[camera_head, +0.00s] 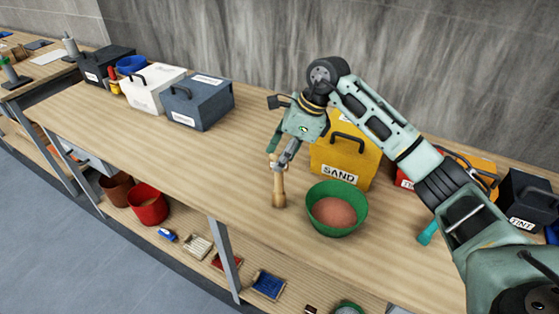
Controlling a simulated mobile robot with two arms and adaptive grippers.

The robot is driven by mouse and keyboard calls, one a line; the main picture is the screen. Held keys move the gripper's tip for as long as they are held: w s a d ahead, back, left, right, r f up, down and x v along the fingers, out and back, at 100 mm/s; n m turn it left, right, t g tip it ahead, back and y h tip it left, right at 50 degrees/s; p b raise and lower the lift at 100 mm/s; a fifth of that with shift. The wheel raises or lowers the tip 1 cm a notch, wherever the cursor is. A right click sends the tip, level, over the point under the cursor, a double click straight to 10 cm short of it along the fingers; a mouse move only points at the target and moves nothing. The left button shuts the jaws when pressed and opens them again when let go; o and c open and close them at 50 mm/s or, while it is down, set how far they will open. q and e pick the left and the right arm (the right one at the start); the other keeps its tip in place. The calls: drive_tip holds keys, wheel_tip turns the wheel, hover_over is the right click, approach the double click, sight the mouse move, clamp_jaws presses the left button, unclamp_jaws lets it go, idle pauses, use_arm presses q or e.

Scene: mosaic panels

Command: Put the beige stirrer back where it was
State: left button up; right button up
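The beige stirrer (279,188) is upright, its lower end at or just above the bench top. I cannot tell whether it touches the wood. My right gripper (279,163) points down and is shut on the stirrer's upper part. The stirrer is left of a green bowl (337,229) that holds reddish-brown material, and apart from it. My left gripper is not in view.
A yellow SAND box (344,160) stands behind the bowl, partly hidden by my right arm. A blue-grey box (198,104), a white box (153,91) and a black box (107,67) stand farther left. A teal item (428,233) lies right. The bench left of the stirrer is clear.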

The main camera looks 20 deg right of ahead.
drive_tip(key=b+v, duration=0.2)
drive_tip(key=v, duration=0.8)
drive_tip(key=shift+r, duration=0.25)
